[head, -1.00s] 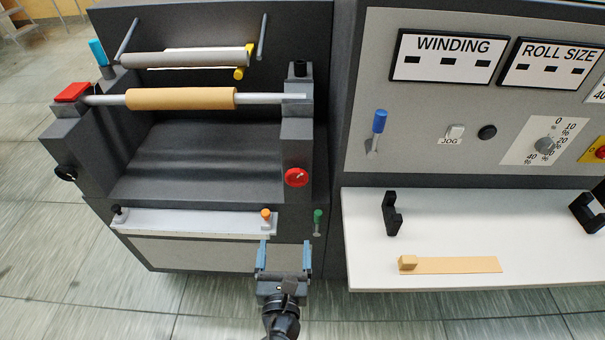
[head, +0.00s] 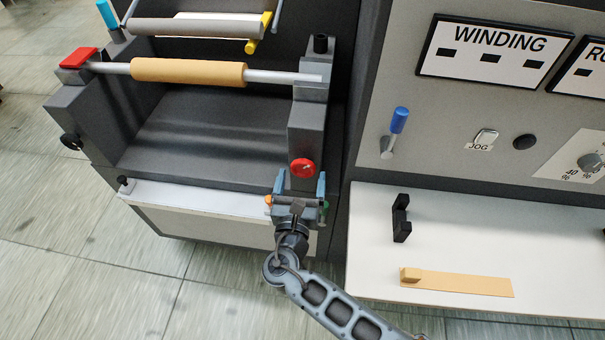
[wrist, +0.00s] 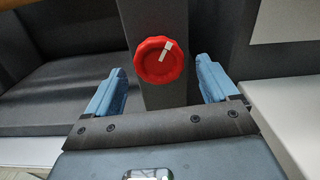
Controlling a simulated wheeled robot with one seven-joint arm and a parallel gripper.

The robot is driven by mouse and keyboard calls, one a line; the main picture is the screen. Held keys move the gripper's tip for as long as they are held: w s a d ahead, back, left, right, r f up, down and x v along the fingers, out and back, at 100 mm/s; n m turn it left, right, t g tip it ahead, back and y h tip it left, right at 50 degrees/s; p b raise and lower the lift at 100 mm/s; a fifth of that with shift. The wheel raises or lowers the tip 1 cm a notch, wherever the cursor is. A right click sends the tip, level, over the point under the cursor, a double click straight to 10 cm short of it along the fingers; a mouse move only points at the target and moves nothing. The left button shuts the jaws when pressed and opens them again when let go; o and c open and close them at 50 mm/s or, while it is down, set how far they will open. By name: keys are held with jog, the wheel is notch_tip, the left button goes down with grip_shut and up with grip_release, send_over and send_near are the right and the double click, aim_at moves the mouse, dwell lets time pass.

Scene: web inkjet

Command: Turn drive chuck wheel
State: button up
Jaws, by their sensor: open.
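The drive chuck wheel is most likely the red round knob (head: 303,168) on the front of the right grey post, below the roll shaft's right end. In the wrist view the red knob (wrist: 158,60) has a scalloped rim and a white mark slanting up to the right. My gripper (head: 300,185) is open and empty, just below and in front of the knob. In the wrist view my gripper's blue fingers (wrist: 162,85) stand apart on either side of the knob's post, with the knob beyond the tips and apart from them.
A tan roll (head: 188,72) sits on a shaft between the posts. A black knob (head: 71,141) is on the left post. To the right, a white shelf (head: 470,240) holds a black bracket (head: 401,218) and a tan strip (head: 460,284). A blue-handled lever (head: 398,122) stands on the panel.

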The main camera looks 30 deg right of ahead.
jog(key=shift+w+d, duration=0.35)
jog(key=shift+w, duration=0.2)
jog(key=c, duration=1.1)
jog(key=shift+o, duration=0.2)
